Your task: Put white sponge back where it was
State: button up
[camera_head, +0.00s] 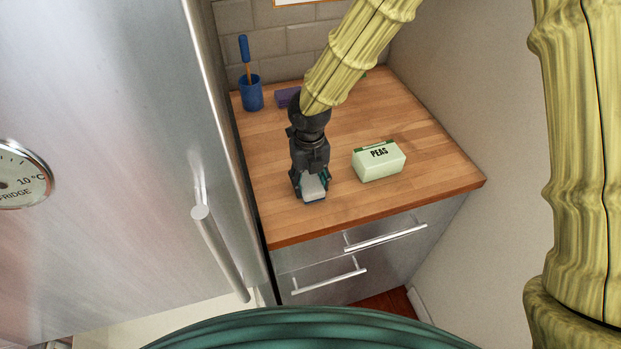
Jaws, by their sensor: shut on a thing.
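The white sponge (314,188) is between the fingers of my gripper (312,184), near the front left part of the wooden counter (420,172). It has a pale top and a darker lower edge. My gripper is shut on it and points down toward the counter. I cannot tell whether the sponge touches the wood. The fingers hide its sides.
A pale green box marked PEAS (379,161) stands just right of my gripper. A blue cup with a blue-handled tool (251,93) and a purple block (287,97) stand at the back. A steel fridge (110,150) borders the left; the counter's front right is clear.

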aim_at(310, 181)
jog(key=shift+f, duration=0.1)
jog(key=o, duration=1)
notch_tip(310, 181, up, 12)
jog(key=shift+r+b, duration=0.15)
jog(key=shift+b, duration=0.6)
